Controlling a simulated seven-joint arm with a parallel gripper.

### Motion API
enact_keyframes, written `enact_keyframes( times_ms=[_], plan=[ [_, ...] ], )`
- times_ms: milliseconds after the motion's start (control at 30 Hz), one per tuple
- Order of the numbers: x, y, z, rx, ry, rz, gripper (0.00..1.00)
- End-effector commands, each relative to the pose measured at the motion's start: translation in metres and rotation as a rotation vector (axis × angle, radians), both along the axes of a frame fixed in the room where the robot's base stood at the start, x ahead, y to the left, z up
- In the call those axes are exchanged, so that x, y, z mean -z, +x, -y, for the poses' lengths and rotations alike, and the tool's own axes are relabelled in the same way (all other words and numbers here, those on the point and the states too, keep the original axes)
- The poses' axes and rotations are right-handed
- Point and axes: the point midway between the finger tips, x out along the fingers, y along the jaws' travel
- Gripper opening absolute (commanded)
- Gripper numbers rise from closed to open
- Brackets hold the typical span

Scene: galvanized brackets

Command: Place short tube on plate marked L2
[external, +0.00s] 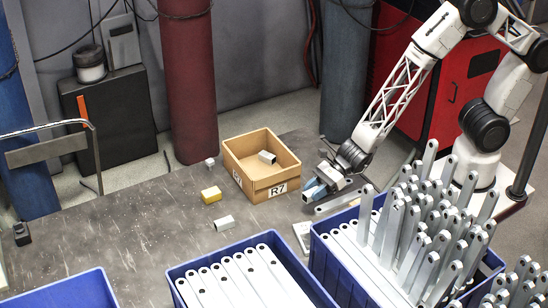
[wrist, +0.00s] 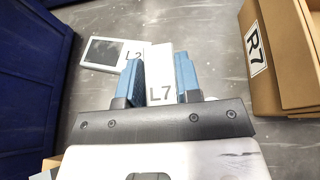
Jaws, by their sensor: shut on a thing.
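My gripper (wrist: 160,72) is shut on a short pale tube (wrist: 160,80) whose face, reading L7, shows between its blue fingers in the wrist view. In the external view my gripper (external: 318,187) is low over the table, right of the cardboard box, with the light tube (external: 338,182) partly hidden by the fingers. The plate marked L2 (wrist: 104,52) has a white border and a grey panel; it lies just left of the fingers in the wrist view, its label partly covered. In the external view the plate (external: 301,236) lies between the box and the blue crates.
A cardboard box marked R7 (external: 262,187) holds a short tube (external: 267,157). Another short tube (external: 224,223), a yellow block (external: 211,195) and a small grey piece (external: 210,162) lie left of it. Blue crates (external: 325,262) full of long brackets stand in front.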

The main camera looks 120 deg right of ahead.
Motion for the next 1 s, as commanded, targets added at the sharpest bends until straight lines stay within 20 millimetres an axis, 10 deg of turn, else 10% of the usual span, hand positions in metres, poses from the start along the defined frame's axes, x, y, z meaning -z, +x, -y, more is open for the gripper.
enact_keyframes(
  times_ms=[1000],
  plan=[
    [-0.055, 0.074, -0.096, -0.311, 0.0, -0.002, 0.07]
  ],
)
